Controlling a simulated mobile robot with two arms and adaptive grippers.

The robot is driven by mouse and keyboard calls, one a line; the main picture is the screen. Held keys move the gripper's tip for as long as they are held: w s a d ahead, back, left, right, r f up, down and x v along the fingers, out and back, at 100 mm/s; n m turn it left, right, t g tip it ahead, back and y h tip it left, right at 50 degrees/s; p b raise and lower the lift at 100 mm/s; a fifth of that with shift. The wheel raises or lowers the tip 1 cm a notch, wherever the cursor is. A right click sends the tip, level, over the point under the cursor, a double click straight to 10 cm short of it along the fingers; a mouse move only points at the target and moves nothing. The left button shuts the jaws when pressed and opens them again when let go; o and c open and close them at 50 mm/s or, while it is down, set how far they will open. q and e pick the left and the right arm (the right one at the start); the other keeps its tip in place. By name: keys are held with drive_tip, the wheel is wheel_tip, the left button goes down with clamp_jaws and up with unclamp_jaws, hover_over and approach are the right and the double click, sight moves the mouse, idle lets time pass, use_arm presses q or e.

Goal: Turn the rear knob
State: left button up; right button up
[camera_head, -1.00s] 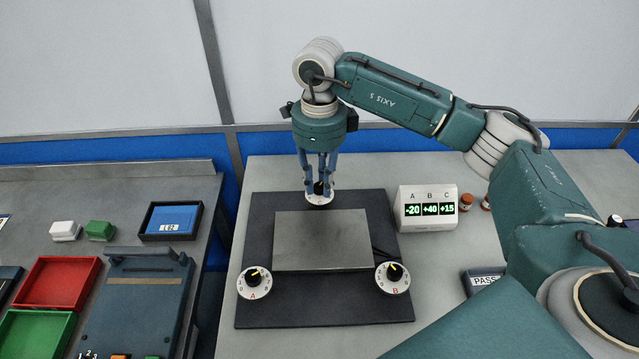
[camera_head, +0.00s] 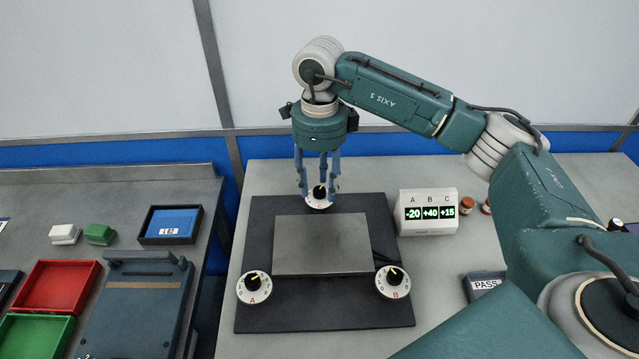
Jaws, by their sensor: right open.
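The rear knob (camera_head: 319,192) is black with a yellow pointer on a white dial at the back edge of the dark base plate (camera_head: 300,319). My right gripper (camera_head: 319,193) points down from above, its blue fingers spread apart on either side of this knob. The fingers do not visibly press on it. The front knobs A (camera_head: 253,283) and B (camera_head: 393,277) sit at the left and right of the plate. The display (camera_head: 428,212) reads A -20, B +40, C +15. My left gripper is not in view.
A grey metal block (camera_head: 322,244) fills the middle of the base plate. Two small brown bottles (camera_head: 467,206) stand right of the display, and a PASS block (camera_head: 484,284) lies nearer. The left table holds a red tray (camera_head: 62,288) and a green tray (camera_head: 38,334).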

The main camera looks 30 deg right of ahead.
sight(319, 190)
wheel_tip(319, 190, up, 11)
drive_tip(key=shift+r, duration=0.15)
idle(0.7)
